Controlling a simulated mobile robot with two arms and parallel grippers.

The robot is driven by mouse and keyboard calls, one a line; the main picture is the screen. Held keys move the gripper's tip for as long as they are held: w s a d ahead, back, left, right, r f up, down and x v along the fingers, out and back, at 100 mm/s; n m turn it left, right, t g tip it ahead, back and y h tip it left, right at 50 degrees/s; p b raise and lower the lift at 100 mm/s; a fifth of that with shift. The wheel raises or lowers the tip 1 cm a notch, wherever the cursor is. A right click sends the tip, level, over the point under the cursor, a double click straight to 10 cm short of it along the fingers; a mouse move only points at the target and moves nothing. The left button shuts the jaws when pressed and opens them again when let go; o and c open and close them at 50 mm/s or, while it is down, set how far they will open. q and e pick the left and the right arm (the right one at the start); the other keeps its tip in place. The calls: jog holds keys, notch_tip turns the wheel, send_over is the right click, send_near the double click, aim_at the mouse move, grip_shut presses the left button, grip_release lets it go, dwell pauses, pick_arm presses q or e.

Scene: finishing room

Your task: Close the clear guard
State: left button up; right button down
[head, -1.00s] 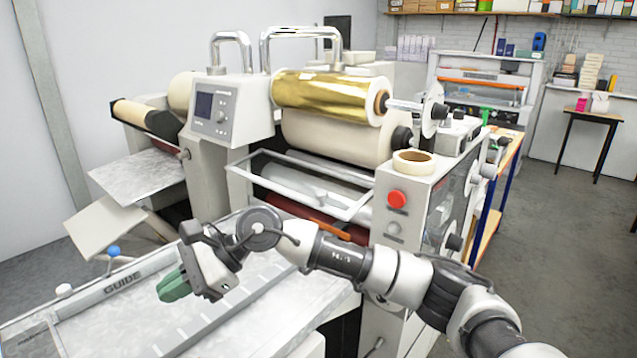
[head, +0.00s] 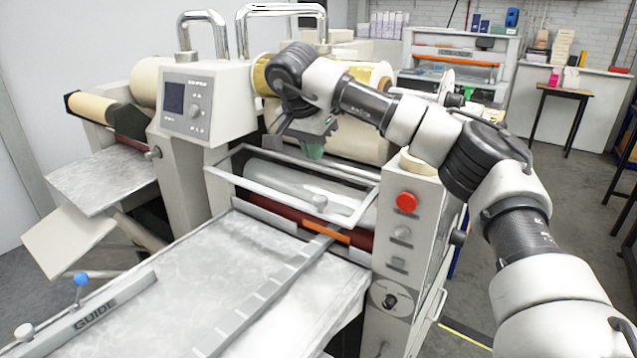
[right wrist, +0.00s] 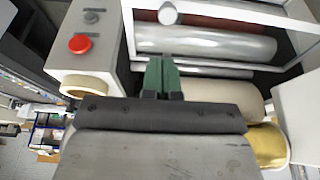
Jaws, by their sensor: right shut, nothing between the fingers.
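The clear guard (head: 268,193) is a pale rectangular frame on the front of the laminator, sticking out towards me over the rollers and feed table. A small round knob (head: 320,202) sits on its front bar. The guard's bar (right wrist: 235,12) and the knob (right wrist: 168,14) also show at the top of the right wrist view. My right gripper (head: 312,152) is shut and empty, its green fingertips pointing down above the rear part of the guard. In the right wrist view the fingertips (right wrist: 160,76) appear in front of the silver roller. I cannot tell whether they touch anything.
The red button (head: 406,202) is on the right side housing, near a tape roll (head: 418,163). The gold foil roll (head: 262,75) is behind my right wrist. The feed table (head: 200,260) with its guide bar (head: 110,305) lies clear in front.

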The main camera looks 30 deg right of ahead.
jog(key=p, duration=0.1)
send_near(321, 198)
jog(key=p+x, duration=0.2)
jog(key=x, duration=0.3)
jog(key=shift+s+d, duration=0.1)
jog(key=shift+d, duration=0.1)
jog(key=shift+f+p, duration=0.3)
jog(key=shift+f, duration=0.35)
pick_arm(q)
jog(key=r, duration=0.2)
jog(key=w+r, duration=0.1)
jog(key=r, duration=0.1)
jog(key=shift+r, duration=0.1)
pick_arm(e)
jog(key=shift+f, duration=0.1)
